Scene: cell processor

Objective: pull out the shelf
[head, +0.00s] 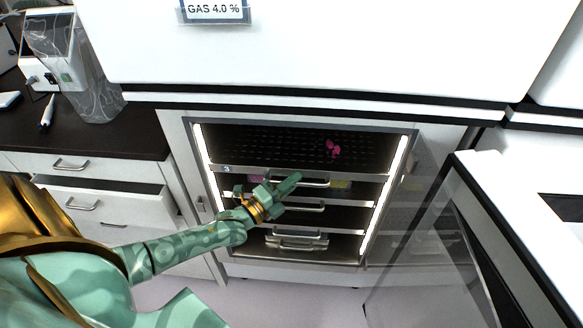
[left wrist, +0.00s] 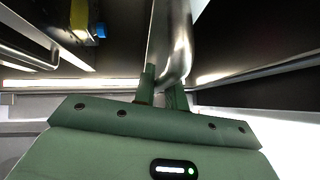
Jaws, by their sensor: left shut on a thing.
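The lit cabinet stands open and holds several dark pull-out shelves with metal handles. The top shelf (head: 265,146) is perforated and has a small pink item (head: 333,150) on it. My left gripper (head: 288,186) is in front of the upper shelf handles, overlapping the left part of the top handle (head: 318,183). In the left wrist view, the green fingers (left wrist: 163,90) are shut around a bright metal handle (left wrist: 172,40). Which shelf this handle belongs to is hard to tell. My right gripper is out of view.
The open glass door (head: 425,250) stands at the right of the cabinet. A lower handle (head: 297,241) is below. White drawers (head: 115,210) and a dark counter (head: 85,140) are at the left. Floor (head: 290,298) is free below the cabinet.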

